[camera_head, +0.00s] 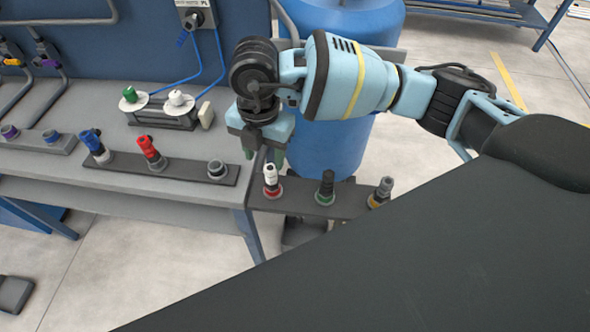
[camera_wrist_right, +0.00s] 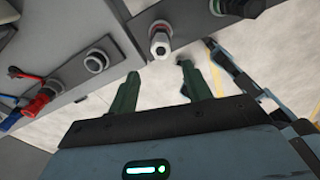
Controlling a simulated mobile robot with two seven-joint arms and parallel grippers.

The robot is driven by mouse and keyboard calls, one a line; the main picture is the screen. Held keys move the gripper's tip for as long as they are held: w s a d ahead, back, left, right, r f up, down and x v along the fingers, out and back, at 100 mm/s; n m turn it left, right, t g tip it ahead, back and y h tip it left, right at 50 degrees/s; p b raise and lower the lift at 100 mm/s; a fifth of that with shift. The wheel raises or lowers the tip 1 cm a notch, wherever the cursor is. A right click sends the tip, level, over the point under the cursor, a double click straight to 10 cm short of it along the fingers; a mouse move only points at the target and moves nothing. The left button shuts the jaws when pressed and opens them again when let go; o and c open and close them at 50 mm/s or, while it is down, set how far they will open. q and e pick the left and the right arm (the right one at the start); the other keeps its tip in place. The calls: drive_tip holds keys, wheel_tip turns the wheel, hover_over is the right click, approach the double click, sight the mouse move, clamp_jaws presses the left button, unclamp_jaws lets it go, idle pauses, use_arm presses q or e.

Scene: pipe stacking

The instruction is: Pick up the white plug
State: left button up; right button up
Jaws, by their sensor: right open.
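The white plug (camera_head: 270,176) stands upright in a red-ringed socket on a dark strip beside the bench's right end. In the right wrist view the white plug (camera_wrist_right: 160,42) appears just beyond the gap between the fingertips. My right gripper (camera_head: 265,157) is open and empty, pointing down above and slightly behind the plug. Its two green fingers also show in the wrist view (camera_wrist_right: 158,72), apart from the plug. My left gripper is not in view.
A dark plug (camera_head: 326,186) and a grey plug (camera_head: 384,190) stand to the right on the same strip. A red plug (camera_head: 150,150), a blue plug (camera_head: 94,145) and an empty socket (camera_head: 216,169) are on the bench. A blue barrel (camera_head: 325,145) stands behind.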

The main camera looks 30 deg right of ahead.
sight(270, 168)
drive_tip(key=shift+w+d+r, duration=0.2)
drive_tip(key=shift+w+d, duration=0.05)
drive_tip(key=shift+d, duration=0.25)
drive_tip(key=shift+f, duration=3.95)
clamp_jaws()
